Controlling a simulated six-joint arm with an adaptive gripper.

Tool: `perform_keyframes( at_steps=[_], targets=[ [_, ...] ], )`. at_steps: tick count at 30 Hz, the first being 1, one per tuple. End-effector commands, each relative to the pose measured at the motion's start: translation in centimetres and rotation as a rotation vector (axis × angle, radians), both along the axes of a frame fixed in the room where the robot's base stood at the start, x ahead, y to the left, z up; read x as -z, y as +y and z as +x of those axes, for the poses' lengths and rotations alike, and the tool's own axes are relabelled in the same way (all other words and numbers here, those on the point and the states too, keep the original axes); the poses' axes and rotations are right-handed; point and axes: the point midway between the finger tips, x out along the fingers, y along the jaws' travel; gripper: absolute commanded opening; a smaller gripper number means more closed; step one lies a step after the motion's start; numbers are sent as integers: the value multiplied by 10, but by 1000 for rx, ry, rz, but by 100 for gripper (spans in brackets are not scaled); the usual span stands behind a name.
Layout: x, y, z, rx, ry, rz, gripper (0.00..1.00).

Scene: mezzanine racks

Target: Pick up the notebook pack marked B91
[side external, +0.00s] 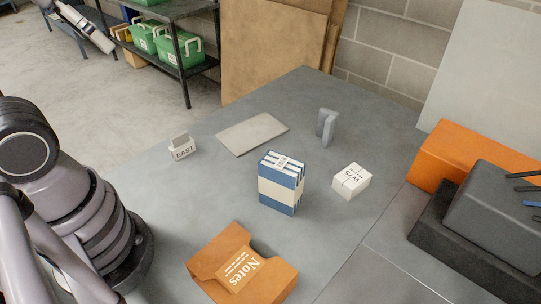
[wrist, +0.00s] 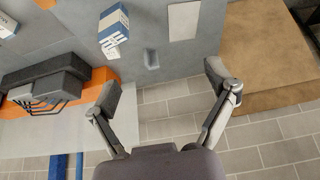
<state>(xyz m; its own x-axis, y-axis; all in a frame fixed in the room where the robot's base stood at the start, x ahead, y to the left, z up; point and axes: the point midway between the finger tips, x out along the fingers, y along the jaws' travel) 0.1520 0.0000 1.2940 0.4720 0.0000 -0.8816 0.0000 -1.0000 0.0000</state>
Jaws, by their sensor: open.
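A tall blue-and-white striped box (side external: 281,183) stands on the grey table. A small label on its top is too small to read. A blue-and-white box, seemingly this one, shows in the wrist view (wrist: 112,22). A pack with "Notes" on it (side external: 240,270) rests in an orange-brown holder (side external: 205,262) at the front. I cannot read B91 on any item. My gripper (wrist: 163,85) is open and empty, its fingers wide apart, with the wall and table edge behind them. Its fingers do not show in the side view.
A white box marked W75 (side external: 352,181), a grey upright bracket (side external: 327,127), a flat grey plate (side external: 252,133) and an EAST sign (side external: 183,150) share the table. An orange block (side external: 450,155) and dark bin (side external: 495,215) stand right. Bare table surrounds the striped box.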

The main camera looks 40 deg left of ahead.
Motion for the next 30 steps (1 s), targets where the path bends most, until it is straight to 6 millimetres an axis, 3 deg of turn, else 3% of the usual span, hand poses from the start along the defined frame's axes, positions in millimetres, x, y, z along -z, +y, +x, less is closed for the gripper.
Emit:
perform_keyframes(
  at_steps=[8, 14, 20, 24, 30],
  targets=[
    [2, -6, 10, -36, 24, -49, 85],
    [20, -39, 66, -304, 170, -323, 85],
    [69, -78, 137, -762, 379, -600, 85],
    [121, -100, 177, -1125, 510, -718, 85],
    [185, -117, 206, -1528, 608, -779, 85]
  ],
)
